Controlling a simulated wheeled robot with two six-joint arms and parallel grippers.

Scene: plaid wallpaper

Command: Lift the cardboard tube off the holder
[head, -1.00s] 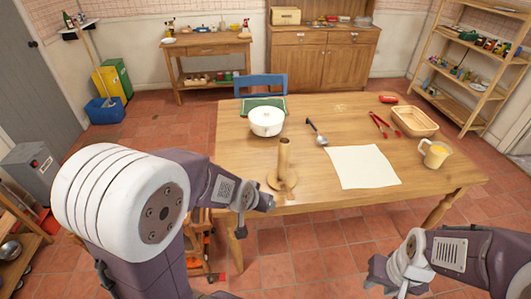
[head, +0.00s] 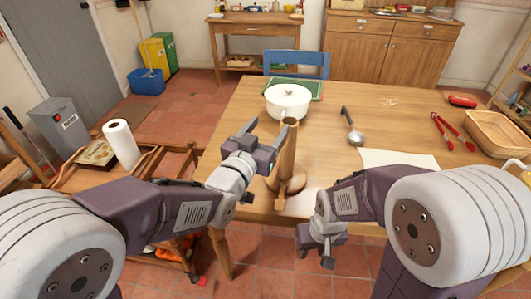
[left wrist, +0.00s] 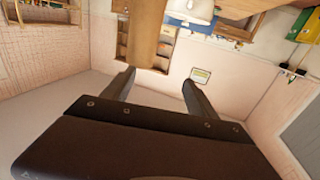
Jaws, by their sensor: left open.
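The brown cardboard tube (head: 287,152) stands upright on the round wooden holder (head: 295,184) near the front edge of the table. Any post inside the tube is hidden. My left gripper (head: 262,131) is open just left of the tube's upper part, with nothing held. In the left wrist view the tube (left wrist: 146,32) shows beyond the fingers, closer to the left-hand finger; I cannot tell whether they touch. My right gripper (head: 325,252) hangs low in front of the table edge, away from the tube; its jaws are unclear.
A paper-towel roll (head: 121,144) stands on a cart at left.

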